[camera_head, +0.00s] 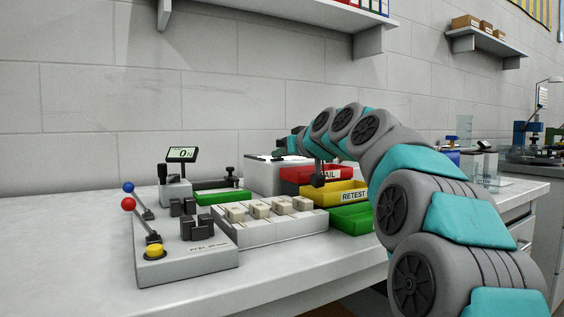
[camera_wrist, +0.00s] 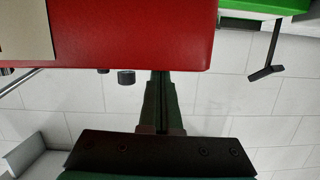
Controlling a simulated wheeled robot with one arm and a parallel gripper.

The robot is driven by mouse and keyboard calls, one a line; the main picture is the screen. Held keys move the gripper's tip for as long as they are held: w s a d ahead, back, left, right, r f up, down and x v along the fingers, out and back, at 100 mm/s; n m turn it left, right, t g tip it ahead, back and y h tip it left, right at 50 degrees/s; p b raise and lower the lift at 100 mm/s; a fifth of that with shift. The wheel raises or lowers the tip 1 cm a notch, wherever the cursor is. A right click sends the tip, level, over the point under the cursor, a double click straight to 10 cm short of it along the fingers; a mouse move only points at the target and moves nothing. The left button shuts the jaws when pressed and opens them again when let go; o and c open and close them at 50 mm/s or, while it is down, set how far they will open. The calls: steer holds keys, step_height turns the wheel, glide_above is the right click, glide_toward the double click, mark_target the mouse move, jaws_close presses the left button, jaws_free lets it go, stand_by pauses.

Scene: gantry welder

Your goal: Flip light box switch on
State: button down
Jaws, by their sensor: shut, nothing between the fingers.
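A pale box (camera_head: 262,176), which looks like the light box, stands against the wall behind the red bin. Its top is partly hidden by my arm, and I cannot make out its switch in the head view. My gripper (camera_wrist: 161,76) is shut and empty in the wrist view, its dark green fingers together. Their tips meet the edge of the red bin (camera_wrist: 130,35) in the picture; I cannot tell whether they touch it. A small black knob (camera_wrist: 126,77) shows just left of the fingertips; I cannot tell what it belongs to. In the head view my arm reaches over the bins.
The red FAIL bin (camera_head: 305,174), yellow RETEST bin (camera_head: 345,192) and green bin (camera_head: 352,218) stand in front of the box. A tray of pale blocks (camera_head: 270,225) and a grey control unit (camera_head: 185,262) with levers stand left. The front of the bench (camera_head: 280,277) is clear.

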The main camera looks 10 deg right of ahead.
steer(key=n+b, duration=0.1)
steer(key=n+h+b, duration=0.1)
steer(key=b, duration=0.1)
steer(key=shift+a+f+n, duration=0.3)
